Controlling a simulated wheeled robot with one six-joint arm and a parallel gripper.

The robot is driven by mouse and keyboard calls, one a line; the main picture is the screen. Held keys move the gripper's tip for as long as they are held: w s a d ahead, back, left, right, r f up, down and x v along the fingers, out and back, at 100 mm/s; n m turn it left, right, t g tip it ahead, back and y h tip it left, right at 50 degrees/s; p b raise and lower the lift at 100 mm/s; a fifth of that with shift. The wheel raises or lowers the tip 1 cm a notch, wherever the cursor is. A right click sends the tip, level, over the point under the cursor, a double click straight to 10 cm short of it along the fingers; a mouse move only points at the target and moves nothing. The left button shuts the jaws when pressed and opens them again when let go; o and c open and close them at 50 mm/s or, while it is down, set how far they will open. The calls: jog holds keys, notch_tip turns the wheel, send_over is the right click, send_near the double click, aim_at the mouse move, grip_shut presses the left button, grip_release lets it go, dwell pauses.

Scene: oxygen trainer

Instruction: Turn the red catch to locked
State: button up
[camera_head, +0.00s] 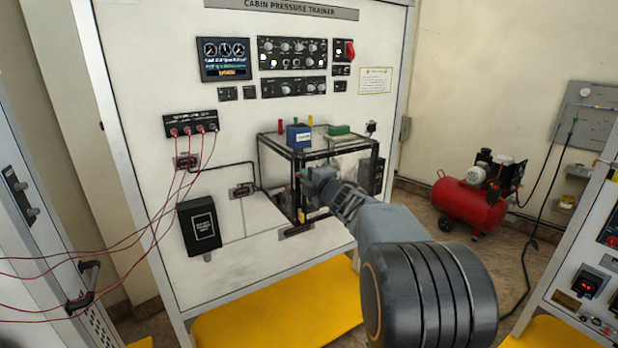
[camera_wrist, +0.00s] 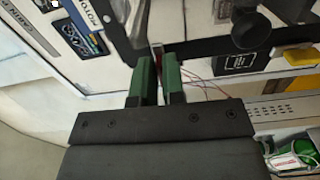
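In the head view, my arm and gripper cover that spot. A separate red switch (camera_head: 349,49) is on the upper right of the panel.
A blue box (camera_head: 298,136) and a green block (camera_head: 339,131) sit on top of the case. A black box (camera_head: 199,226) is mounted to its left. Red leads (camera_head: 172,185) hang from the panel's left side. A red compressor (camera_head: 468,200) stands on the floor at right.

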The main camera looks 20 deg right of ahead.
jog(key=o, duration=0.4)
jog(key=shift+s, duration=0.1)
jog(key=s+d+b, duration=0.1)
jog(key=s+b, duration=0.1)
jog(key=s, duration=1.1)
jog(key=shift+s+d+b, duration=0.25)
jog(key=shift+b, duration=0.05)
